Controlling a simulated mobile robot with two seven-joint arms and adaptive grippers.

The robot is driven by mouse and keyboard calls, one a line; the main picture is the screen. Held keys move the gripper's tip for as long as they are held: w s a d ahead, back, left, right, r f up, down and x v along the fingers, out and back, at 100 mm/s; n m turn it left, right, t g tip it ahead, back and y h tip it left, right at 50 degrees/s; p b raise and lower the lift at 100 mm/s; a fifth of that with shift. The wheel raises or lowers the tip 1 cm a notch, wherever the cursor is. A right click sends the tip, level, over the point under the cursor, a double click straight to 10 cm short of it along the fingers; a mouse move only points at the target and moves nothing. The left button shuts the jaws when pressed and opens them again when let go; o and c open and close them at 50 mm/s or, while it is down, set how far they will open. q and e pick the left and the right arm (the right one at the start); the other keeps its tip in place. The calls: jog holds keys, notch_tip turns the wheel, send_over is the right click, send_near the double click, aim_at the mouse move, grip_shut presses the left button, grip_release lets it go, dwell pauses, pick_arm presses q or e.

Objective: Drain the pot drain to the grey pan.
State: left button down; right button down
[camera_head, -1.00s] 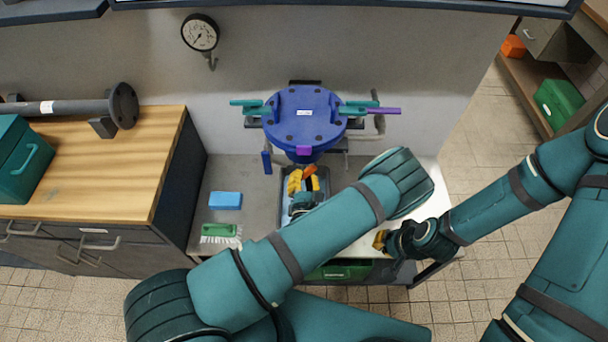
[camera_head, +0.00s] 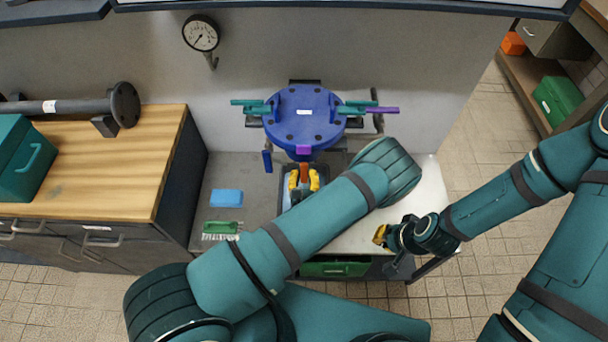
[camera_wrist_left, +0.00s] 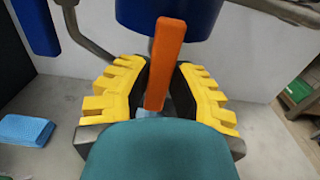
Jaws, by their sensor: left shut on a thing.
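The blue pot (camera_head: 305,118) has a bolted round lid and stands against the wall. An orange drain handle (camera_head: 304,170) sticks out below its front. My left gripper (camera_head: 303,181) is shut on this handle. In the left wrist view the orange handle (camera_wrist_left: 165,65) stands between the yellow fingers of my left gripper (camera_wrist_left: 160,90), pointing nearly straight up the picture. The grey pan (camera_head: 284,184) lies below the pot, mostly hidden by my left gripper and arm. My right gripper (camera_head: 381,236) is over the bench's right side; its finger gap is unclear.
A blue sponge (camera_head: 226,198) and a green brush (camera_head: 221,228) lie left of the pan. A blue lever (camera_head: 267,162) hangs at the pot's left. A wooden-topped cabinet (camera_head: 110,165) stands left.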

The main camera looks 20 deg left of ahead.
pick_arm(q)
jog(key=shift+w+r, duration=0.1)
jog(key=shift+r, duration=0.05)
jog(key=c, duration=0.8)
grip_release()
jog(key=v, duration=1.2)
